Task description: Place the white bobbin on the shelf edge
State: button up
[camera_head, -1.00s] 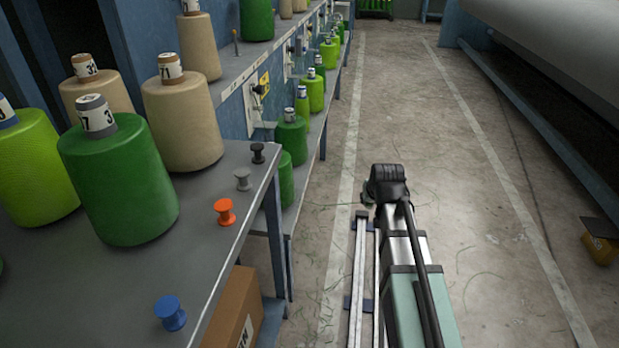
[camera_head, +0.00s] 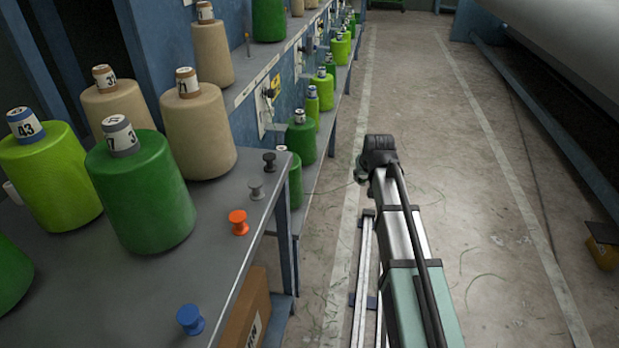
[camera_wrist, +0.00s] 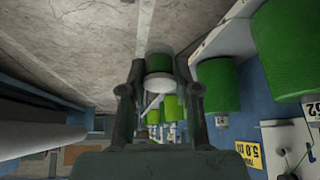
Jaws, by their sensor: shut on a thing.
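In the wrist view, my gripper (camera_wrist: 160,92) has a finger on each side of a pale round face, which looks like the end of the white bobbin (camera_wrist: 158,84). The fingers are shut on it; the rest of the bobbin is hard to make out against a green cone behind. In the head view my arm reaches over the aisle beside the long shelf (camera_head: 339,103), and neither the fingers nor the white bobbin can be made out. The shelf carries a row of green cones.
On the grey table (camera_head: 120,290) stand a blue bobbin (camera_head: 190,320), an orange bobbin (camera_head: 238,222), a grey bobbin (camera_head: 256,189) and a black bobbin (camera_head: 269,162) along the edge. Large cones, such as a dark green one (camera_head: 143,195), stand behind. The aisle floor (camera_head: 440,130) is open.

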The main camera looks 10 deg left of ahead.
jog(key=w+a+r+n+p, duration=0.2)
jog(key=w+a+r+p, duration=0.25)
jog(key=w+a, duration=0.35)
jog(key=n+g+y+p, duration=0.2)
jog(key=n+g+p, duration=0.1)
jog(key=n+p, duration=0.15)
send_over(306, 178)
jog(key=s+d, duration=0.1)
notch_tip(306, 178, down, 19)
jog(key=shift+s+b, duration=0.15)
jog(key=shift+b, duration=0.85)
jog(key=shift+f, duration=0.15)
jog(key=o, duration=0.9)
jog(key=shift+o, duration=0.2)
